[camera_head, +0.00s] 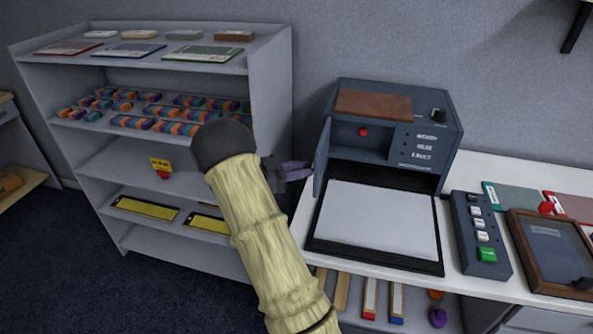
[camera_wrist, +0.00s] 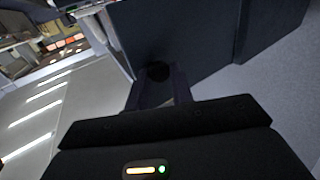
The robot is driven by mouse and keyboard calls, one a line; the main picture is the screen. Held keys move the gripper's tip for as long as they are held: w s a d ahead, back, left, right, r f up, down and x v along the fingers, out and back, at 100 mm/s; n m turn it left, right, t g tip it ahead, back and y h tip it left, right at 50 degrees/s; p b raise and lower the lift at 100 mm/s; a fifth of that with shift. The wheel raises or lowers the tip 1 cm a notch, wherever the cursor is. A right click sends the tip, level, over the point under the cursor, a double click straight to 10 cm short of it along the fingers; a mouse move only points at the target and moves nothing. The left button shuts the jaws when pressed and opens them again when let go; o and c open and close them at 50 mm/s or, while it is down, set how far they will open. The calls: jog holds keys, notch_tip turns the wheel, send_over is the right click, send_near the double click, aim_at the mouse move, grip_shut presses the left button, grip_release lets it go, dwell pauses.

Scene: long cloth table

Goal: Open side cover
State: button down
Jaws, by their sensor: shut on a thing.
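The dark blue-grey machine (camera_head: 440,125) stands at the back of the white table. Its side cover (camera_head: 322,157) shows as a narrow panel at the machine's left edge, swung out toward the front, with the inside of the machine visible. My gripper (camera_head: 300,171) is at the outer left side of this cover. In the wrist view the cover is a large dark panel (camera_wrist: 185,35), and my gripper (camera_wrist: 160,88) is shut on a dark round knob (camera_wrist: 158,71) beside it. The knob is hidden in the head view.
A black-framed pale tray (camera_head: 378,218) lies before the machine. A button box (camera_head: 479,235) and a wooden-framed case (camera_head: 552,250) are to its right. A grey shelf (camera_head: 275,95) with several small items stands close on the left. A red knob (camera_head: 363,132) shows inside the machine.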

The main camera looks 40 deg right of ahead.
jog(key=shift+w+d+r, duration=0.1)
jog(key=shift+d+r, duration=0.2)
jog(key=shift+d, duration=0.1)
jog(key=c, duration=1.6)
grip_release()
jog(key=shift+c, duration=0.2)
jog(key=o, duration=0.4)
jog(key=shift+w+d+f, duration=0.15)
jog(key=shift+d+f, duration=0.1)
jog(key=shift+d, duration=0.05)
jog(key=shift+a, duration=0.25)
jog(key=shift+a+f, duration=0.1)
jog(key=shift+a, duration=0.05)
jog(key=b+v, duration=0.2)
jog(key=v, duration=1.5)
jog(key=shift+w, duration=0.1)
